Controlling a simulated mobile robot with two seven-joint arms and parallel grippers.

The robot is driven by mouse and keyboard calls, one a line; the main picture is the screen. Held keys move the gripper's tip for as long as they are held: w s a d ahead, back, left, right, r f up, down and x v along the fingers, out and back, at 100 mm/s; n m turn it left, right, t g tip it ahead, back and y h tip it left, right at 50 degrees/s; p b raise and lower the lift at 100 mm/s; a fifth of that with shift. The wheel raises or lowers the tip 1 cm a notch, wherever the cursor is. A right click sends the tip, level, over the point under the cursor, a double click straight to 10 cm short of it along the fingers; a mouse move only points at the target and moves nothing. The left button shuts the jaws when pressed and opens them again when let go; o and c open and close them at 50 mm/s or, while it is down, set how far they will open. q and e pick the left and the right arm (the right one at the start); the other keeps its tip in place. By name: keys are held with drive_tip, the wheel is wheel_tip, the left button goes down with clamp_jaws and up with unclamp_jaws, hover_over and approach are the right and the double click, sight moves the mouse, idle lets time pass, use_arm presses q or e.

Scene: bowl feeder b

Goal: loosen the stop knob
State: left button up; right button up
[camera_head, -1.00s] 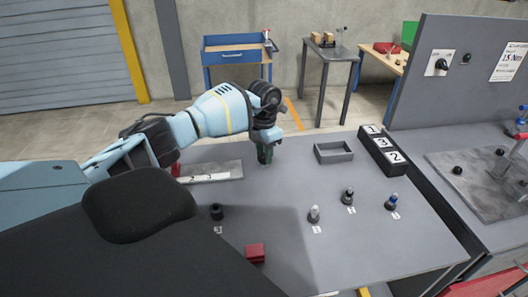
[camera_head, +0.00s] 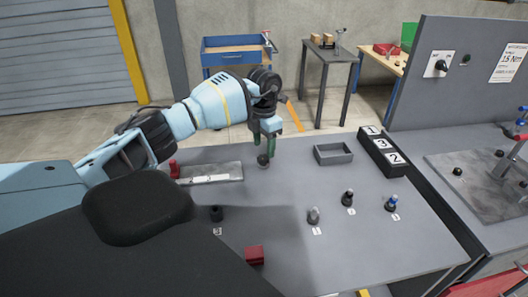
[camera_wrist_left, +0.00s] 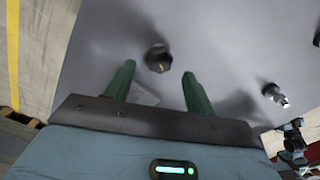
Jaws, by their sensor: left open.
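A dark round knob (camera_head: 263,161) stands on the grey table just right of a flat metal plate. I take it to be the stop knob. In the left wrist view the knob (camera_wrist_left: 158,58) has a small orange mark on its top. My left gripper (camera_head: 264,148) is open, with its green fingers just above the knob in the head view. In the wrist view its fingers (camera_wrist_left: 159,69) are spread to either side of the knob's image, without visible contact. My right gripper is not in view.
The metal plate (camera_head: 220,174) with a red part (camera_head: 174,169) lies left of the knob. An open grey tray (camera_head: 333,153) and a numbered black block (camera_head: 382,152) stand to the right. Several small posts and a red block (camera_head: 254,254) are nearer the front.

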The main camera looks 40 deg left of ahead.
sight(264, 157)
use_arm(q)
drive_tip(key=shift+r, duration=1.95)
drive_tip(key=shift+f, duration=0.1)
